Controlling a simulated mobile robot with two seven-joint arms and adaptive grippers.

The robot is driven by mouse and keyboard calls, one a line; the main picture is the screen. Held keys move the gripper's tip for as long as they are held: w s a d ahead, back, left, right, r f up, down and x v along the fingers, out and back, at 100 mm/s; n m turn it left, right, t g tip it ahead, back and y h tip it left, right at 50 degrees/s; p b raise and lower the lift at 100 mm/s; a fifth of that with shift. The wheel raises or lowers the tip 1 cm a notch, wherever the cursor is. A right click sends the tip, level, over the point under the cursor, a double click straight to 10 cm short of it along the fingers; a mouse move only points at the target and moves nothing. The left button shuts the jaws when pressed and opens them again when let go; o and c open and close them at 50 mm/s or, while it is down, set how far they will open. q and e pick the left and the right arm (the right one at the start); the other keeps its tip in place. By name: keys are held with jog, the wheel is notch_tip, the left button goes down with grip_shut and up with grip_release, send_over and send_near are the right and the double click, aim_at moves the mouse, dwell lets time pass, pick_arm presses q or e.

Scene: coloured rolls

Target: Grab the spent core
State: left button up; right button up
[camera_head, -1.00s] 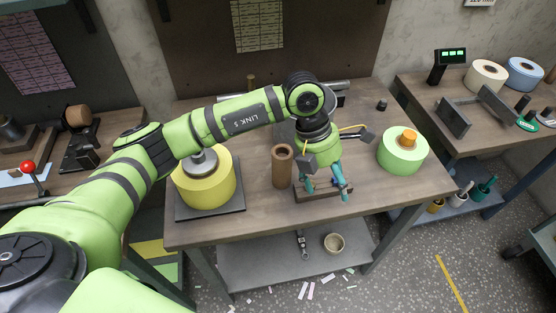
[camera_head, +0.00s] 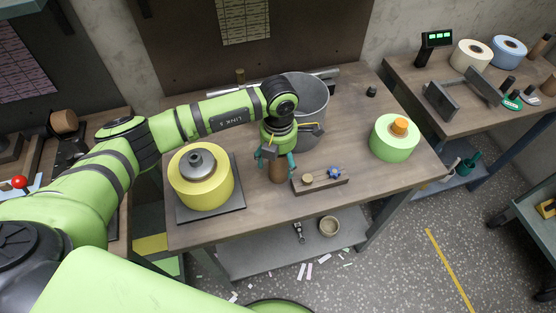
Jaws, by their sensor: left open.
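The spent core, a brown cardboard tube (camera_head: 277,174), stands upright on the wooden workbench (camera_head: 330,208). My left gripper (camera_head: 278,166) points down right over it, with its teal fingers open. One finger shows on each side of the tube's upper part. The gripper hides the tube's top, and I cannot tell whether the fingers touch it. My right gripper is not in view.
A yellow roll (camera_head: 203,184) on a dark plate (camera_head: 182,214) stands left of the core. A small wooden block with a blue knob (camera_head: 334,172) lies close on the right. A grey bin (camera_head: 310,100) stands behind. A green roll (camera_head: 394,140) is farther right.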

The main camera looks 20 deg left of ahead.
pick_arm(q)
jog(key=shift+s+d+r, duration=0.1)
jog(key=shift+d, duration=0.05)
jog(key=c, duration=1.3)
